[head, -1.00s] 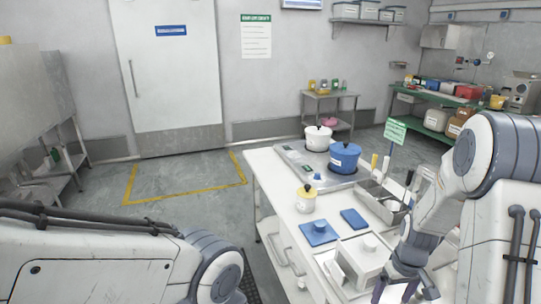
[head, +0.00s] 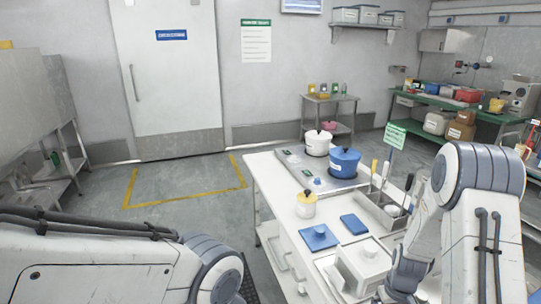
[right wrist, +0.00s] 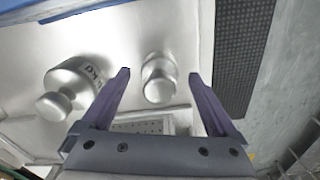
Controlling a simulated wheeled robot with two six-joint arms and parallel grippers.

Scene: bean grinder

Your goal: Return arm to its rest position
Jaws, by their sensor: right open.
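In the right wrist view my right gripper (right wrist: 157,92) is open, its two purple fingers spread apart. Nothing is clamped between them. A small metal knobbed piece (right wrist: 158,78) shows in the gap between the fingertips, and a larger metal weight-like piece (right wrist: 75,85) with dark lettering lies left of them. In the head view my right arm (head: 478,170) stands at the right edge of the white table (head: 268,180); its gripper is hidden at the bottom. My left arm (head: 110,262) lies low at the left, and its gripper is out of view.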

